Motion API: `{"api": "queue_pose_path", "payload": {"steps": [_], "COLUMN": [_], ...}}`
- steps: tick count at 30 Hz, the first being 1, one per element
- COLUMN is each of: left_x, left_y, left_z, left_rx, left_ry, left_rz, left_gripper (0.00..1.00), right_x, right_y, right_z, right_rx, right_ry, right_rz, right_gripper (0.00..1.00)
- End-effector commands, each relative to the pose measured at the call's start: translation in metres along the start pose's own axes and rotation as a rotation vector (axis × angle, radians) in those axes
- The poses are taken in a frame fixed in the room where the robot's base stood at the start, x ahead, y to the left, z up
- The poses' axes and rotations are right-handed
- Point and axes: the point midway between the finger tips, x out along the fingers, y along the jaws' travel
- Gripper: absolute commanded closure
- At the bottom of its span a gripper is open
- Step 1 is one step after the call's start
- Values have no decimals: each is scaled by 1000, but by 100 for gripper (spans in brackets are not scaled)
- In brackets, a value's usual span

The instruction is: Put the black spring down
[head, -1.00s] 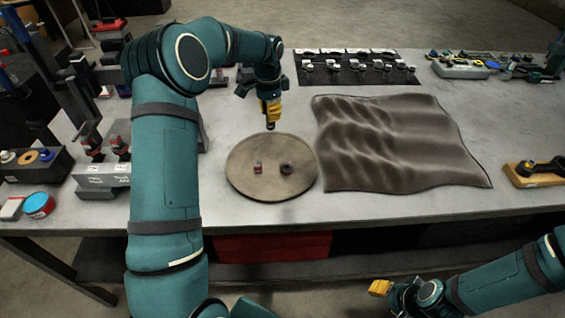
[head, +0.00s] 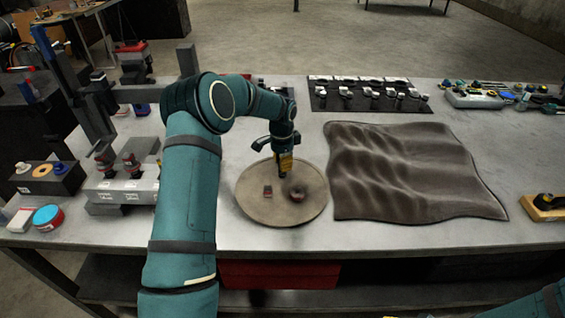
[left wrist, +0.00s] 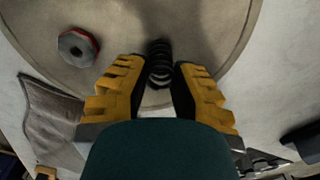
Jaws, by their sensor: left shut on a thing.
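My left gripper (head: 284,174) is over the far part of the round tan plate (head: 250,212). In the left wrist view its yellow fingers (left wrist: 159,88) are shut on the black spring (left wrist: 159,64), whose coils show between and beyond the tips. The plate (left wrist: 210,25) lies beneath the spring; I cannot tell whether the spring touches it. A dark piece with a red edge (left wrist: 77,47) also shows in the left wrist view. My right gripper is out of view.
A rumpled brown cloth (head: 400,175) lies right of the plate. Behind it is a black mat (head: 330,103) with several small parts. A grey block with fittings (head: 115,190) and a blue-topped tin (head: 47,217) stand at the left. Bare table shows in front of the plate.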

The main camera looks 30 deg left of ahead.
Motion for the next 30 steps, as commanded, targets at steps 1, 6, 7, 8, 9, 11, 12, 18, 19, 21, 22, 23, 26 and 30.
{"api": "queue_pose_path", "payload": {"steps": [1,6,7,8,9,11,12,18,19,21,22,23,26,30], "left_x": [-1,0,1,2,3,2,2,2,2,0,-1,-4,-14,-42], "left_y": [0,0,0,0,0,0,0,0,0,0,0,0,0,0], "left_z": [0,0,0,0,0,0,0,0,0,0,0,0,0,-1], "left_rx": [0,0,0,0,0,0,0,0,0,0,0,0,0,0], "left_ry": [1,0,0,0,0,0,0,0,0,0,0,0,1,3], "left_rz": [-1,0,0,0,0,0,0,0,0,0,0,0,-1,-3], "left_gripper": [100,100,100,100,100,53,51,51,51,51,51,51,51,51], "right_x": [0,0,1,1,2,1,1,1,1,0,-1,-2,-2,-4], "right_y": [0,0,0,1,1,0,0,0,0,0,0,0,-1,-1], "right_z": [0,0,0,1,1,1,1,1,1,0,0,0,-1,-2], "right_rx": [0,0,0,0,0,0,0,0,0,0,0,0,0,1], "right_ry": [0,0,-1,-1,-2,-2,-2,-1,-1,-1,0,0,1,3], "right_rz": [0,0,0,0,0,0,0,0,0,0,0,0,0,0], "right_gripper": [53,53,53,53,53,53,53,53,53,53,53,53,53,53]}}
